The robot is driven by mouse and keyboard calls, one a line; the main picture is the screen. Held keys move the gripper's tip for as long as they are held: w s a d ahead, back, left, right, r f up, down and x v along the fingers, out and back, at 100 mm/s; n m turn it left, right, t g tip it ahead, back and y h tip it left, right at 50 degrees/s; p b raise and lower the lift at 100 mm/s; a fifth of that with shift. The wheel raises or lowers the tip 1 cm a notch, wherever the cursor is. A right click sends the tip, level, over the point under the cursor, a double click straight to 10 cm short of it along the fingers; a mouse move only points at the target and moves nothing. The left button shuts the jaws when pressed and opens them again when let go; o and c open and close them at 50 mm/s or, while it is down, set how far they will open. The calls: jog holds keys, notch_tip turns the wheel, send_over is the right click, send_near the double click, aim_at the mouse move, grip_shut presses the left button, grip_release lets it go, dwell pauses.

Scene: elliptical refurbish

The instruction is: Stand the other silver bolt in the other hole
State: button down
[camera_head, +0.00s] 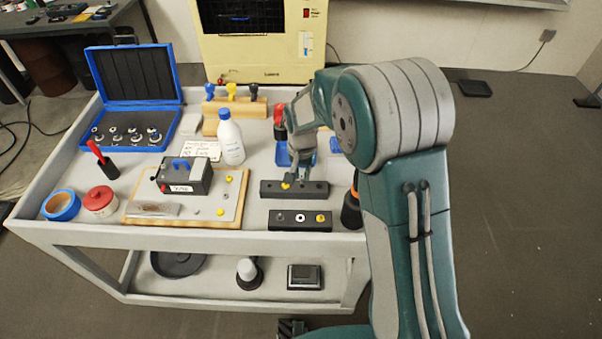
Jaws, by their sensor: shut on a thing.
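My gripper (300,176) reaches down over the rear black block (318,189) on the cart top. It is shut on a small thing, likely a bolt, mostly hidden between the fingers. A yellow piece (286,185) shows at the block's left part, close beside the fingers. The front black block (308,225) lies nearer the cart's front edge. On its top are a small round spot at left, a silver ringed piece (299,218) in the middle and a yellow piece (319,219) at right. I cannot tell which spots are open holes.
A wooden board (235,195) with a dark device (187,177) is left of the blocks. A dark orange-topped item (351,213) is right of the front block.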

jog(key=shift+r, duration=2)
jog(key=shift+d, duration=0.1)
